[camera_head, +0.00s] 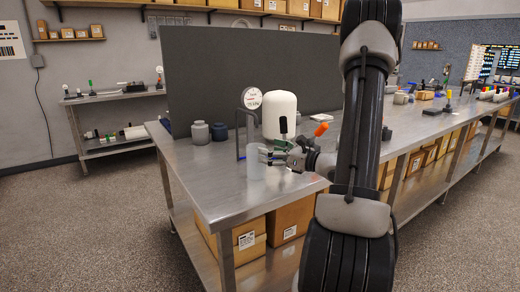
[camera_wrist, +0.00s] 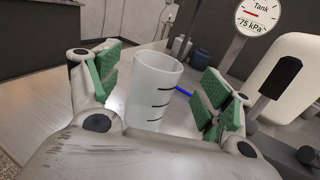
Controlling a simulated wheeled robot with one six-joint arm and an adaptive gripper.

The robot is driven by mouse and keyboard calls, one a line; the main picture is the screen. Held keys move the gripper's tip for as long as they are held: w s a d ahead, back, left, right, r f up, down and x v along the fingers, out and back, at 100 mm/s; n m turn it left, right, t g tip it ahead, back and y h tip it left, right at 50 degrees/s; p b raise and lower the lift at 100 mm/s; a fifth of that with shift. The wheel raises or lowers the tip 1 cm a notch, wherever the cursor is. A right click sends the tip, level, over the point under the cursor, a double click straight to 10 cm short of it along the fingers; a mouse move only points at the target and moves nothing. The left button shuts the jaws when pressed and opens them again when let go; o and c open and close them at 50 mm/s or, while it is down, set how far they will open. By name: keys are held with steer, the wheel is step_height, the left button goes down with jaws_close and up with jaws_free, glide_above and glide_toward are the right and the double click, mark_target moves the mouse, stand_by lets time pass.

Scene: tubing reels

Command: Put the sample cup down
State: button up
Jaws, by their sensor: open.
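The sample cup (camera_wrist: 150,92) is a translucent white cup with black level marks. In the wrist view it stands upright between the green finger pads of my gripper (camera_wrist: 158,88), with a visible gap to the pads on the right; on the left the pads are close to its wall. In the head view the cup (camera_head: 255,162) stands at the metal table's (camera_head: 215,182) near-left part, and its base appears to be on the tabletop. My gripper (camera_head: 272,158) is open, just to the right of the cup. The cup looks empty.
A white tank (camera_head: 279,115) with a round gauge (camera_head: 252,98) stands close behind the cup, beside a thin bent pipe (camera_head: 238,135). Grey jars (camera_head: 200,133) stand further back left. A dark panel (camera_head: 230,75) rises behind. The tabletop left of the cup is clear.

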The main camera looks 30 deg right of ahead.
steer(key=v, duration=0.6)
steer(key=s+a+r+n+g+y, duration=0.2)
steer(key=s+a+n+g, duration=1.25)
steer(key=a+n, duration=0.4)
steer(key=s+d+r+n+t+h, duration=0.2)
steer(key=s+d+r+n+h, duration=0.3)
steer(key=n+h, duration=0.4)
steer(key=d+r+n, duration=0.1)
steer(key=n, duration=0.2)
steer(key=shift+s+d+n, duration=0.15)
steer(key=shift+s+n, duration=0.1)
steer(key=shift+n, duration=0.1)
steer(key=shift+r, duration=0.1)
